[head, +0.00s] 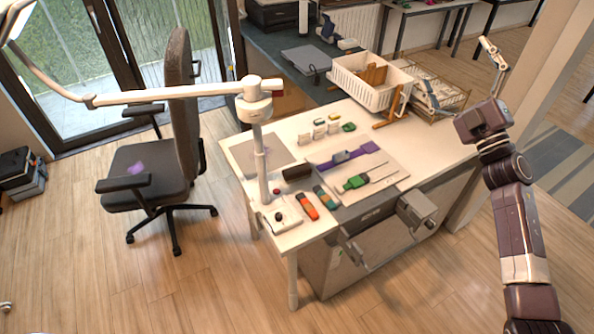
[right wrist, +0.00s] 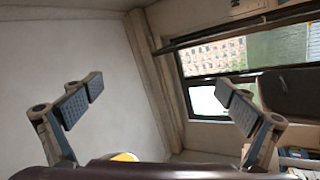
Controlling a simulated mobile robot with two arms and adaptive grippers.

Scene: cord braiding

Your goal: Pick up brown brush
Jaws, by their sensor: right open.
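A small dark brown block (head: 297,172), which looks like the brown brush, lies on the white desk (head: 230,165) to the right of the white lamp post. Its bristles cannot be made out. My right gripper (head: 494,54) is raised at the right of the head view, well away from the block and pointing up. In the right wrist view the right gripper (right wrist: 160,102) has its two fingers wide apart with nothing between them. The brush does not show in that view. My left gripper is not in view.
An orange tool (head: 307,207) and a green-grey tool (head: 325,196) lie near the block. A green-handled tool (head: 355,182) lies to the right. A white basket (head: 350,88) stands at the back. The lamp post (head: 261,165) rises left of the block. An office chair (head: 150,170) stands left.

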